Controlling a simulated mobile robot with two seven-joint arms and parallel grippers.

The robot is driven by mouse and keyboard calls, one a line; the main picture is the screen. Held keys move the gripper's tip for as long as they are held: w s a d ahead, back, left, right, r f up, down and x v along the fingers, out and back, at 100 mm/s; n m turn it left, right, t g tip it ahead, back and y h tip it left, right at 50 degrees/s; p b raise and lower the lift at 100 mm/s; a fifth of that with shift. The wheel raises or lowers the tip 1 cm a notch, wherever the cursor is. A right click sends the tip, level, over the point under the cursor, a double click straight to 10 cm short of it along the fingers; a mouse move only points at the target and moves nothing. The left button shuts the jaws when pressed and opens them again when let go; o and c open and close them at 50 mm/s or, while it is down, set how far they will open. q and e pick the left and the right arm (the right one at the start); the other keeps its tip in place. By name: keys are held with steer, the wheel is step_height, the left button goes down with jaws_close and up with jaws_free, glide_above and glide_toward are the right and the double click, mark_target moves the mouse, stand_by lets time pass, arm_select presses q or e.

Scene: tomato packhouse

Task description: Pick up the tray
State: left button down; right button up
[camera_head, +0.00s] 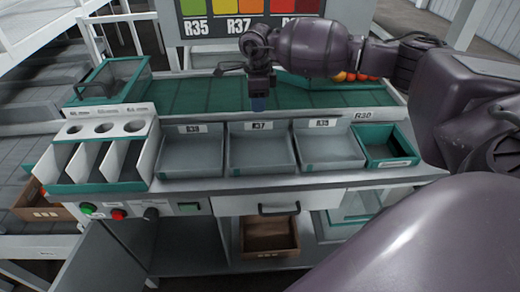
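My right gripper (259,98) hangs over the front edge of the green sorting surface, just behind the middle grey bin. Its fingers point down and are dark and small, so I cannot tell whether they are open or shut. A green tray (389,163) stands empty at the right end of the row, by the label R30. A green tray-like holder with red and orange tomatoes (346,77) sits at the back, partly hidden by my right arm. Which one is the task's tray is not clear. My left gripper is out of view.
Three empty grey bins, left (190,163), middle (260,158) and right (330,152), line the counter. A white divided rack (100,129) stands at left, with a green-framed bin (108,80) behind. A brown crate (269,236) sits on the shelf below. My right arm covers the right side.

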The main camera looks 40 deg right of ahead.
mark_target(258, 123)
step_height(258, 123, down, 8)
steer(key=shift+f, duration=0.1)
jaws_close()
stand_by(0.5)
